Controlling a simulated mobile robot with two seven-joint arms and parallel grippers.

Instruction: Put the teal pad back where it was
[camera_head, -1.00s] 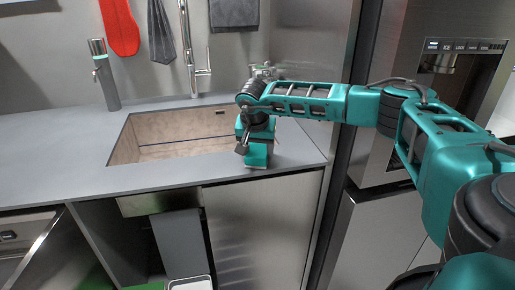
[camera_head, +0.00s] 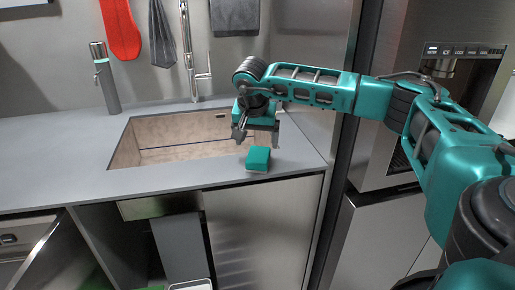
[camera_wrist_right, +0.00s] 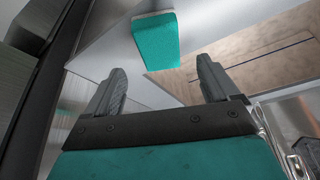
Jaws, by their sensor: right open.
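The teal pad (camera_head: 258,159) lies on the grey counter, to the right of the sink and close to the front edge. It also shows in the right wrist view (camera_wrist_right: 156,42), ahead of the fingers and apart from them. My right gripper (camera_head: 257,140) is open and empty, above and behind the pad on the sink side. Its two spread fingers (camera_wrist_right: 160,85) show in the right wrist view with nothing between them. My left gripper is not in the frames.
The sink (camera_head: 170,150) opens left of the pad, with a tall faucet (camera_head: 190,55) behind it. A soap dispenser (camera_head: 106,78) stands at the back left. The fridge (camera_head: 420,75) rises at the right. The counter (camera_head: 60,170) is clear at left.

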